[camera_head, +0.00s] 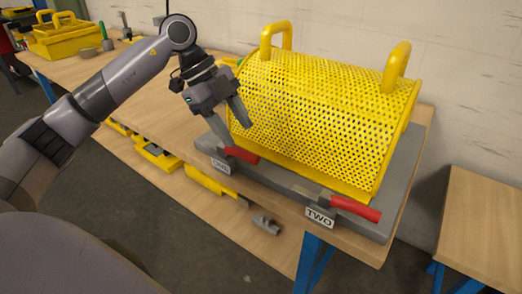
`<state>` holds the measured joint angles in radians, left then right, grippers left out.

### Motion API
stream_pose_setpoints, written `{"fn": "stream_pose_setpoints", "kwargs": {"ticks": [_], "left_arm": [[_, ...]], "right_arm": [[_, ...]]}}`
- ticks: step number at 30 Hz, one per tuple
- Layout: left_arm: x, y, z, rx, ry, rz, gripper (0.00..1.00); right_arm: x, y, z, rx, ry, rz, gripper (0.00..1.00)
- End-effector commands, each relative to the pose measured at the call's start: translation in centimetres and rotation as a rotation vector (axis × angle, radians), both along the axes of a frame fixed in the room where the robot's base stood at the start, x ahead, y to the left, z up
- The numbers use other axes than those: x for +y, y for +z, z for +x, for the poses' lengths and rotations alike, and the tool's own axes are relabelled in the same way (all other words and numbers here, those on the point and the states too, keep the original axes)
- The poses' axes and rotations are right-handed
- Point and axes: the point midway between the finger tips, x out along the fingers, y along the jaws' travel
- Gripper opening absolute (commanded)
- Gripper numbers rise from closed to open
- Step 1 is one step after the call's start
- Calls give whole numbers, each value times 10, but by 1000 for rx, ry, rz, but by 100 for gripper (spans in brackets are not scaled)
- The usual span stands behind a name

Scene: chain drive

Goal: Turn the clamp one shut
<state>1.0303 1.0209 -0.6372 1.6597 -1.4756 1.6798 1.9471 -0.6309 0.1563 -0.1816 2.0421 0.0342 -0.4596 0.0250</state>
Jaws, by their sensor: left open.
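A yellow perforated guard (315,115) with two yellow handles sits on a grey base plate (402,165) on the workbench. Two clamps with red handles are at the plate's front edge. The left clamp's red handle (241,155) is beside a small label (220,166), too small to read surely. The right clamp's red handle (355,208) is beside a label (319,217) reading TWO. Both handles lie low, pointing to the right. My left gripper (231,126) is open, pointing down above the left clamp, close to the guard's left side. I see nothing between its fingers.
The wooden bench (160,106) is clear left of the plate. A yellow toolbox (66,38) stands on it at the far left. Yellow parts (157,156) and a grey piece (265,225) lie on the lower shelf. Another wooden table (484,225) stands at the right; a wall is behind.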

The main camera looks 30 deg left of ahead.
Motion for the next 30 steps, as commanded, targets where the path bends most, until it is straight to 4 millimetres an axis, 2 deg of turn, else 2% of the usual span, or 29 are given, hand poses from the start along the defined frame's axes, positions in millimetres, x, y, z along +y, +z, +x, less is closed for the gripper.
{"fn": "stream_pose_setpoints", "kwargs": {"ticks": [2, 5, 18, 29, 30], "left_arm": [[12, 3, -1, 11, 41, 41, 48], [15, -1, -1, 20, 61, 58, 48], [-9, -55, 8, 21, 56, 54, 48], [-12, -60, 10, 17, 57, 53, 48], [-12, -60, 10, 17, 57, 53, 39]], "right_arm": [[1, -2, 1, -1, 1, 2, 60], [1, -3, 1, 1, 1, 3, 60], [3, -12, -3, 10, -1, 8, 60], [3, -14, -5, 14, -1, 8, 60], [3, -14, -5, 14, -1, 8, 60]]}}
